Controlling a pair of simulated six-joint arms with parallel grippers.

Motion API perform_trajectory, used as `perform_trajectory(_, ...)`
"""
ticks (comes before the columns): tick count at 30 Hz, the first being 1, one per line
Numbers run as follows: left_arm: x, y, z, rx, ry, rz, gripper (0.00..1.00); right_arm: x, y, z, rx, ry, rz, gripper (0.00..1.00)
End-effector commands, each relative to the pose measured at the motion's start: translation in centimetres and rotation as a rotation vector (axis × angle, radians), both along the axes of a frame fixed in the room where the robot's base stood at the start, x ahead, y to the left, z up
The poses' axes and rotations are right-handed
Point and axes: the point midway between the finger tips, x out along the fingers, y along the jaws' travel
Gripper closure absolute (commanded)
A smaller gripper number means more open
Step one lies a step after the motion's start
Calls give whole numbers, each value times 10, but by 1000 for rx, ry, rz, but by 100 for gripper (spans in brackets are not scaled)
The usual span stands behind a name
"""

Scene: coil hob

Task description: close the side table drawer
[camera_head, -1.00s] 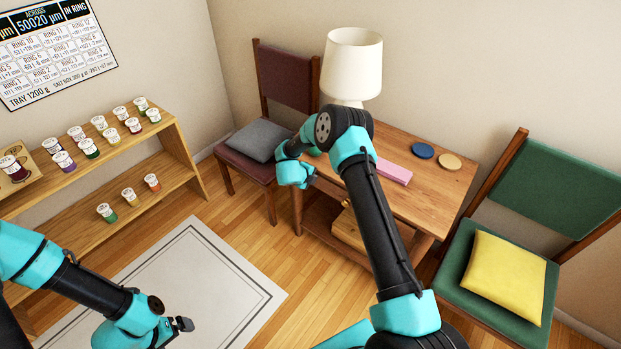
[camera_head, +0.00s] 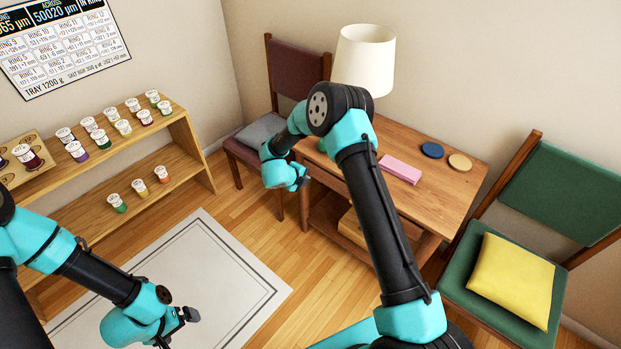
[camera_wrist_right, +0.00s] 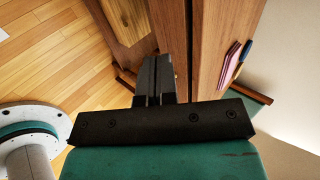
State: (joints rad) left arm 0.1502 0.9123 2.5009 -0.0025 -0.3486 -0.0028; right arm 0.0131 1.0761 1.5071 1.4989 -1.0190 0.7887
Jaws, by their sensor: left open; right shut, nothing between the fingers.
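The wooden side table (camera_head: 432,192) stands against the back wall, partly hidden by my right arm. Its drawer front (camera_head: 328,178) shows below the tabletop's front edge, beside my right gripper (camera_head: 305,182). In the right wrist view, the drawer front (camera_wrist_right: 170,38) runs alongside the tabletop (camera_wrist_right: 210,60), with a dark line between them. I cannot tell how far the drawer stands out. My right gripper's fingers (camera_wrist_right: 153,80) are shut and empty, pointing at the table's front. My left gripper (camera_head: 187,317) is open and empty, low over the rug.
The rug (camera_head: 235,285) is clear.

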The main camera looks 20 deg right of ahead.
Motion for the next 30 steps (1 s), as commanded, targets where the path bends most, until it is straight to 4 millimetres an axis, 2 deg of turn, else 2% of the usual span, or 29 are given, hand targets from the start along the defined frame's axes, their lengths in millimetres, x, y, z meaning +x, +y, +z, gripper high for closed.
perform_trajectory(6,0,0,0,0,0,0,0,-6,13,13,0,0,0,100)
perform_trajectory(15,0,0,0,0,0,0,0,-7,14,14,0,0,0,99)
perform_trajectory(20,0,0,0,0,0,0,0,-11,13,11,-23,31,23,84)
perform_trajectory(23,0,0,0,0,0,0,0,-23,13,4,-76,108,80,74)
perform_trajectory(30,0,0,0,0,0,0,0,-75,8,-18,-328,481,354,51)
